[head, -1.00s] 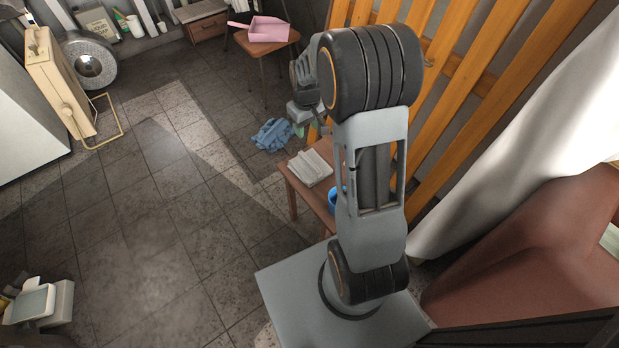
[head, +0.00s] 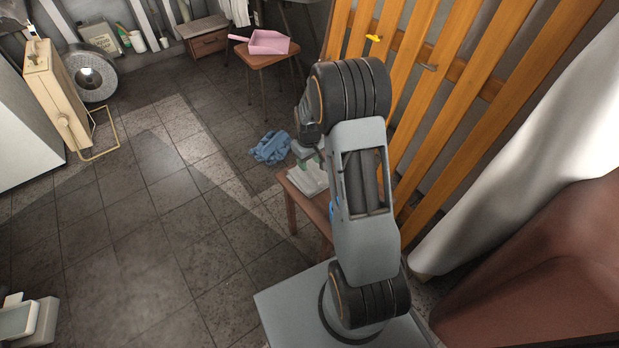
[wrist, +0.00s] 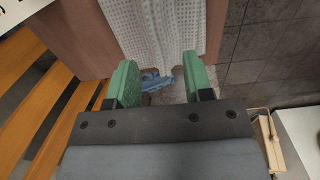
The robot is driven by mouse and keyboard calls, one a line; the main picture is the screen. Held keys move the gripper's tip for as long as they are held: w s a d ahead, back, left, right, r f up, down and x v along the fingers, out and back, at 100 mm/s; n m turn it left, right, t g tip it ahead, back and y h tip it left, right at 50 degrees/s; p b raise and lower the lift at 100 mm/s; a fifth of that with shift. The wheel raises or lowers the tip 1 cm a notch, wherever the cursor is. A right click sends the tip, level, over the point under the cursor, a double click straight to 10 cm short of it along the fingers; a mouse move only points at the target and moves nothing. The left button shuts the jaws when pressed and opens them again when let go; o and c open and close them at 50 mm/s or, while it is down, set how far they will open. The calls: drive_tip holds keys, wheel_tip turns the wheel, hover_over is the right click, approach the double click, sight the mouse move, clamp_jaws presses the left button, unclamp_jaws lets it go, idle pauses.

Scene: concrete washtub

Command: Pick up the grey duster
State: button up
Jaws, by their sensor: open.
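The grey duster (head: 306,179), a pale grey folded cloth with a waffle weave, lies on a small brown wooden table (head: 291,196) beside my arm in the head view. In the wrist view the duster (wrist: 160,22) fills the upper middle on the brown table top (wrist: 80,38). My gripper (wrist: 159,64) is open, with its green fingers apart. The near edge of the duster appears between the fingertips, with no clear contact. In the head view my arm hides most of the gripper and part of the table.
A crumpled blue cloth (head: 270,147) lies on the floor beyond the table. Orange wooden slats (head: 440,75) stand close on the right. A pink dustpan (head: 266,42) rests on a stool farther back. The tiled floor on the left is mostly clear.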

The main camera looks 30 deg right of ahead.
sight(309, 171)
wheel_tip(309, 171, down, 5)
drive_tip(key=shift+b, duration=1.15)
drive_tip(key=shift+c, duration=0.3)
clamp_jaws()
